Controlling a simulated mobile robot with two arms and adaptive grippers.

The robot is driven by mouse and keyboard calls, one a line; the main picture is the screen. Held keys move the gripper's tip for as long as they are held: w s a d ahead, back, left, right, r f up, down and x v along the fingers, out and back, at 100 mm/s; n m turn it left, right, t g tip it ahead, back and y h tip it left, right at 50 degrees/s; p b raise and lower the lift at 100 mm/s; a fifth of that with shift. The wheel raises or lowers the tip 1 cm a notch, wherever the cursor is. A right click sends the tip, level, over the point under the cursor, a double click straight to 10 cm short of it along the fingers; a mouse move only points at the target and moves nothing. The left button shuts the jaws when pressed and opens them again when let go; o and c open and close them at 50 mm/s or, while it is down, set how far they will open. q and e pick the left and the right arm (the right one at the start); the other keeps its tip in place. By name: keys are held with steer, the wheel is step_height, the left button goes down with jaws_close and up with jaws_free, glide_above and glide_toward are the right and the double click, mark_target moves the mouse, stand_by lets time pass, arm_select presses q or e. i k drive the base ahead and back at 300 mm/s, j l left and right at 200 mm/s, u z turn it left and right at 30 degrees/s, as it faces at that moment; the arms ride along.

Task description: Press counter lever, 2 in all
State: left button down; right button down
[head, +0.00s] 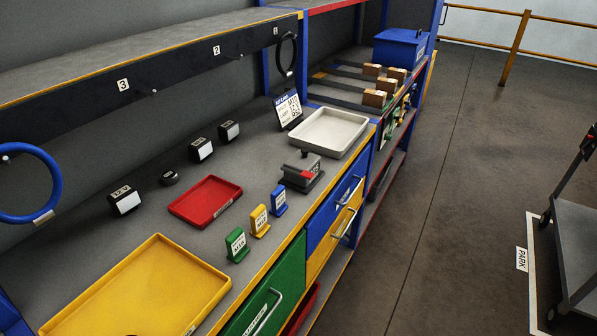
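A grey block-shaped device (300,172) with a red part on its front stands near the front edge of the bench, between the blue label stand and the off-white tray. It may be the counter; its lever and any count reading are too small to make out. Neither of my grippers is in the head view, and nothing is seen touching the device.
The bench also holds a yellow tray (66,310), a red tray (190,213), an off-white tray (353,119), black blocks and a green stand (236,245). Drawer handles (345,222) stick out in front. The floor (440,210) is clear; a cart (585,235) stands right.

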mark_target(307, 174)
steer(key=i+l+u, duration=0.15)
steer(key=i+u, duration=0.15)
steer(key=u, duration=0.2)
steer(key=i+l+u, duration=0.2)
steer(key=u, duration=0.25)
steer(key=i+l, duration=0.05)
steer(key=i, duration=0.05)
